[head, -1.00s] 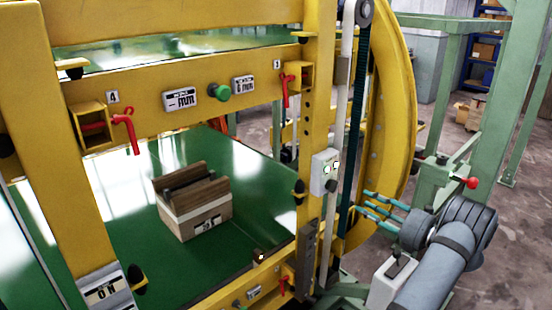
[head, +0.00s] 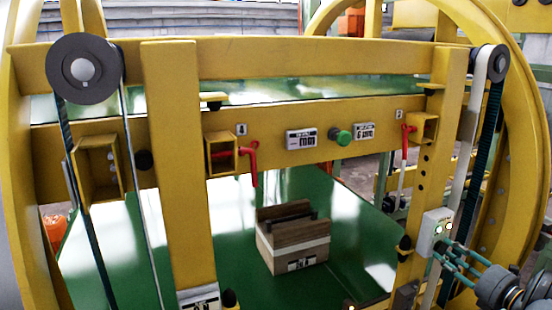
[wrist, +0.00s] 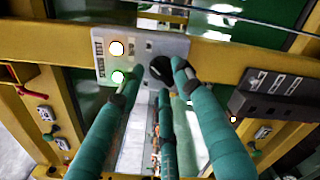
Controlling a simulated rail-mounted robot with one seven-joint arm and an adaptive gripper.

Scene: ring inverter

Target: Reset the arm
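My gripper (head: 440,252), with teal fingers, is at the right of the head view, by a pale control box (head: 434,224) with two lit lamps on the yellow right post. In the wrist view, my gripper's fingers (wrist: 158,80) are spread around a black round knob (wrist: 160,69) on the control box (wrist: 120,48). I cannot tell whether the fingertips touch the knob. Nothing is seen held in the gripper. The rest of my arm is mostly cut off at the head view's lower right.
A yellow frame (head: 168,180) with large rings surrounds a green platform (head: 225,262). A wooden block (head: 284,258) with a white band sits there. Red levers (head: 252,165) and a green knob (head: 341,137) are on the crossbar. A dark slotted block (wrist: 270,92) shows beside the fingers.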

